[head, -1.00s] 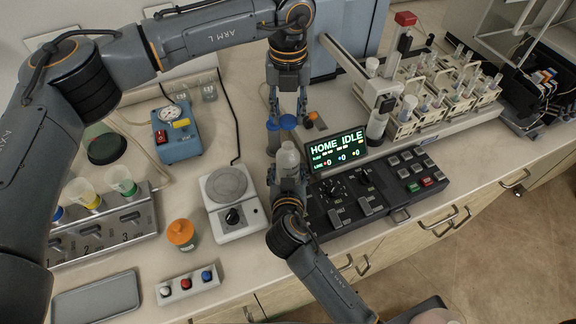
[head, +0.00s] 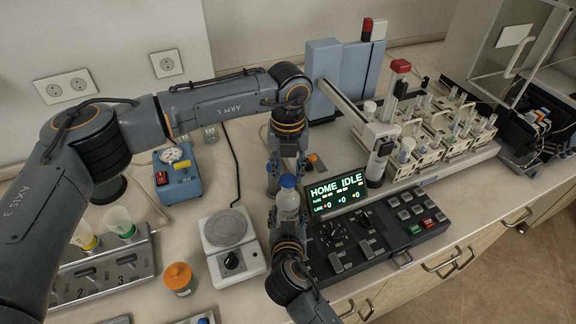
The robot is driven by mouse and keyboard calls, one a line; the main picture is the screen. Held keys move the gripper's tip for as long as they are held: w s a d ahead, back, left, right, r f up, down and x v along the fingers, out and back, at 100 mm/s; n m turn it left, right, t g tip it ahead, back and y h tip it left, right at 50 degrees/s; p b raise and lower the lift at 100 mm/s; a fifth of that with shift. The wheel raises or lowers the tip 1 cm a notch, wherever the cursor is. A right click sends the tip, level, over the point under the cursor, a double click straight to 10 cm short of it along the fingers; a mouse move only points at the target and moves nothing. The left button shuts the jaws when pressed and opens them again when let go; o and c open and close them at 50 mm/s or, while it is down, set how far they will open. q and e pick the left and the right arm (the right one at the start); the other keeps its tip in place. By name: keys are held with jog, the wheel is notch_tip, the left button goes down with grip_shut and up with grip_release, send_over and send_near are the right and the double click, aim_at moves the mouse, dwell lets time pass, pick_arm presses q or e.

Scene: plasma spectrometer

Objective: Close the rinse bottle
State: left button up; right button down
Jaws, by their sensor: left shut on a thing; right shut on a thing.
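The clear rinse bottle (head: 288,203) stands upright in my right gripper (head: 288,218), whose fingers are shut around its body. The blue cap (head: 288,181) sits at the top of the bottle, right over its neck. My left gripper (head: 288,176) points down from above with its fingers shut on this cap. Whether the cap is threaded down tight cannot be told. The fingers partly hide the bottle's sides, and its lower part is hidden by my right gripper.
A hotplate-like device (head: 231,244) stands close on the left, with an orange-capped jar (head: 179,279) in front of it. The display (head: 337,194) and control panel (head: 365,235) stand close on the right. An orange-topped item (head: 313,159) is behind.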

dwell(0.5)
pick_arm(q)
jog(key=shift+f, duration=0.85)
jog(key=shift+f, duration=0.55)
